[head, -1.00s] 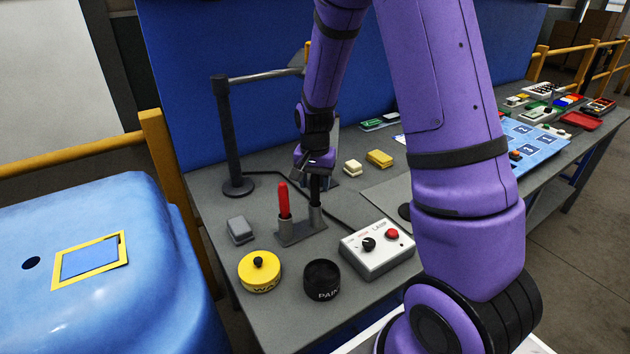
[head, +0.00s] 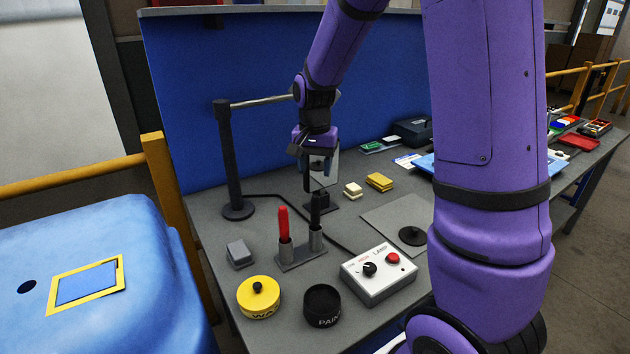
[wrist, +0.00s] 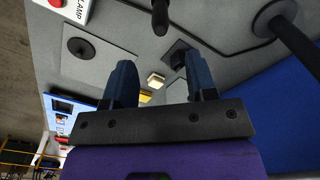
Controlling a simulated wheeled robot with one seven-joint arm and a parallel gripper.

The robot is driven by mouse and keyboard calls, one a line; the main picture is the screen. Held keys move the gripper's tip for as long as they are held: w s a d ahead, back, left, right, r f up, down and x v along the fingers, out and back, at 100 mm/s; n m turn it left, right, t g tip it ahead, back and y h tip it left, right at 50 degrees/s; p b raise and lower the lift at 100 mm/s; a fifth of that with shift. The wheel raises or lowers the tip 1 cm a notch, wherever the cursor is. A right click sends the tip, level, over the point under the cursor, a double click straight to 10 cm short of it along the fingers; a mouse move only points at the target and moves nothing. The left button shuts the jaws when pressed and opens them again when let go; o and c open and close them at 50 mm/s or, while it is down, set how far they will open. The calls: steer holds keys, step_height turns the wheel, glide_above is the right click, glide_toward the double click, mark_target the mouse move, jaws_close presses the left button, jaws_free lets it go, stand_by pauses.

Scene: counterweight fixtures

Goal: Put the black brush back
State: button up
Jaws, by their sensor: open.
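The black brush (head: 319,207) stands upright in the right tube of a grey two-tube holder (head: 300,256). The red brush (head: 283,222) stands in the left tube. My gripper (head: 308,178) is open and empty, above and apart from the black brush. In the wrist view, my gripper's two fingers (wrist: 160,82) are spread with nothing between them. A dark rod end, which looks like the black brush (wrist: 160,16), shows beyond them at the top edge. The black brush's lower end is hidden in the tube.
A yellow tin (head: 259,300), a black PAINT pot (head: 322,307) and a lamp box (head: 378,275) stand in front of the holder. A grey block (head: 239,254) is to its left. A dark post with a metal bar (head: 233,160) and a small mirror stand (head: 325,172) are behind.

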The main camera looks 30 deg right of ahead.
steer(key=s+a+r+n+t, duration=0.2)
steer(key=s+a+r+n, duration=0.2)
steer(key=s+r, duration=0.75)
steer(key=s+a+r+n+t, duration=0.1)
steer(key=s+r+n, duration=0.1)
steer(key=s, duration=0.5)
steer(key=s+a+r+n+t, duration=0.1)
steer(key=s+r+n+t, duration=0.1)
steer(key=s, duration=0.5)
steer(key=shift+a+r+n, duration=0.3)
steer(key=shift+a+n, duration=0.1)
steer(key=shift+n, duration=0.1)
